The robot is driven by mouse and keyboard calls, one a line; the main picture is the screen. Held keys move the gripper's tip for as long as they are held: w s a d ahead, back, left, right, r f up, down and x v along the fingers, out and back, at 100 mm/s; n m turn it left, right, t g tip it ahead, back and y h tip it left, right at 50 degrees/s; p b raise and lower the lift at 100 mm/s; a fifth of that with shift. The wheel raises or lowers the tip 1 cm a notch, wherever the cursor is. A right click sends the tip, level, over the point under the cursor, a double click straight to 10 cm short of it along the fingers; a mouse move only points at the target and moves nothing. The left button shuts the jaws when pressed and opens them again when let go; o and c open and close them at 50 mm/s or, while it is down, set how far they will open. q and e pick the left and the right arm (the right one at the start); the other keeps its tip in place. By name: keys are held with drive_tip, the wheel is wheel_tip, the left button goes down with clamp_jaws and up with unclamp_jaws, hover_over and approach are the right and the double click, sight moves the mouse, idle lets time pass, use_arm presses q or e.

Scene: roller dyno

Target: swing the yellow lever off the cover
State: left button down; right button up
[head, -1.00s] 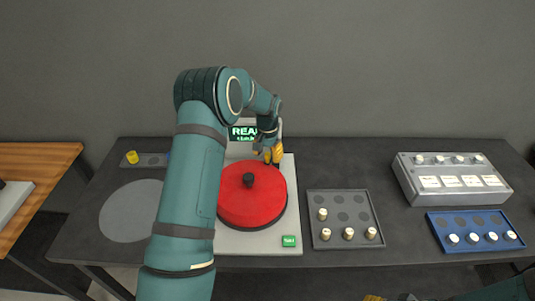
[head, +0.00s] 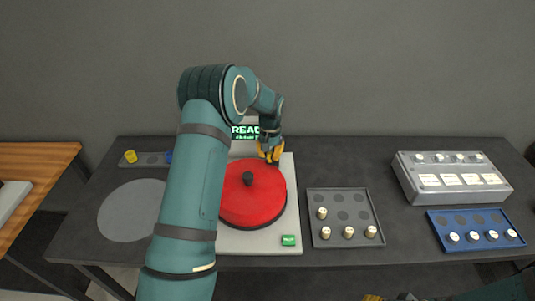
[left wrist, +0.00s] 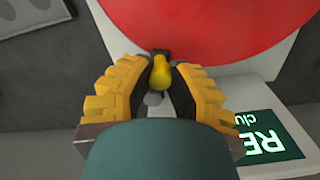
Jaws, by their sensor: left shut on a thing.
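The red round cover (head: 252,203) with a black knob (head: 249,179) sits on a pale machine base (head: 290,225). The yellow lever (left wrist: 160,72) stands at the cover's back edge, seen between my fingers in the left wrist view; my gripper hides it in the head view. My left gripper (head: 270,157) is shut on the lever at the cover's far right edge; its fingers also show in the left wrist view (left wrist: 158,90). My right gripper (head: 388,298) shows only in part at the bottom edge, so its jaws cannot be read.
A green-lit display (head: 244,132) stands behind the cover. A green button (head: 288,240) is at the base's front right. To the right are a grey tray (head: 333,196) with several vials, a blue tray (head: 470,215) and a grey box (head: 404,181). A grey disc (head: 130,211) lies left.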

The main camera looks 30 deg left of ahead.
use_arm(q)
drive_tip(key=n, duration=0.1)
drive_tip(key=d+n, duration=0.1)
drive_tip(key=shift+w+d+n, duration=0.25)
drive_tip(key=shift+d+n, duration=0.05)
drive_tip(key=shift+n, duration=0.1)
drive_tip(key=w+d+n, duration=0.2)
drive_tip(key=w+n, duration=0.6)
drive_tip(key=n, duration=1)
drive_tip(key=shift+w+d+n+p, duration=0.2)
drive_tip(key=shift+w+n+p, duration=0.15)
drive_tip(key=shift+n+p, duration=0.05)
drive_tip(key=c, duration=0.8)
unclamp_jaws()
drive_tip(key=shift+w, duration=0.1)
drive_tip(key=shift+c, duration=0.2)
